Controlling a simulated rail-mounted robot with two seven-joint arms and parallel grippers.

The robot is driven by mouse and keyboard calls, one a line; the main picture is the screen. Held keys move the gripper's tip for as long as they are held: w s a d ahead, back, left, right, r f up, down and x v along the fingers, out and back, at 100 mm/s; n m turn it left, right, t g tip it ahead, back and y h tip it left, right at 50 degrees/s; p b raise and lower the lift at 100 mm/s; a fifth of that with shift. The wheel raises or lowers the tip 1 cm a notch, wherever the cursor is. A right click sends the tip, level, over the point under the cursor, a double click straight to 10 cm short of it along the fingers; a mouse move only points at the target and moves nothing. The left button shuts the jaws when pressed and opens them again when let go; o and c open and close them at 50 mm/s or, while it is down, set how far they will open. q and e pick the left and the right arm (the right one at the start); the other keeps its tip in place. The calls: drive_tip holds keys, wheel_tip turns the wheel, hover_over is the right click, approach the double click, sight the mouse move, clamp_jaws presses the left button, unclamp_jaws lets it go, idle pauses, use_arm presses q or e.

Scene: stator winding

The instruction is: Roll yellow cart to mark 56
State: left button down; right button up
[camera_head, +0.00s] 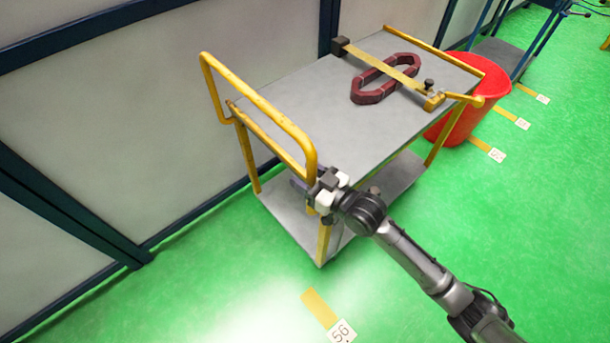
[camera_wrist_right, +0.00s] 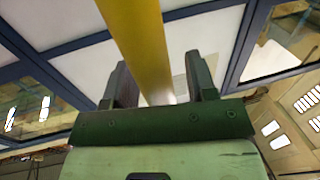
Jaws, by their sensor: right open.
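The yellow cart (camera_head: 300,105) has a grey top, a lower shelf and a yellow tube push handle (camera_head: 270,110) at its left end. It stands beside the wall. The floor mark 56 (camera_head: 341,331) is a white tag at the end of a yellow strip (camera_head: 319,307), on the green floor in front of the cart's near corner. My right gripper (camera_head: 308,186) is at the near post below the handle. In the right wrist view a yellow tube (camera_wrist_right: 142,45) passes between the two open fingers (camera_wrist_right: 160,80); contact cannot be told. My left gripper is not in view.
A dark red coil (camera_head: 371,97) and a brass-coloured caliper-like tool (camera_head: 385,68) lie on the cart's top. A red bin (camera_head: 455,122) stands at its far right end. More floor tags (camera_head: 496,155) lie beyond.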

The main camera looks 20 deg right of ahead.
drive_tip(key=shift+w, duration=0.1)
clamp_jaws()
idle(0.6)
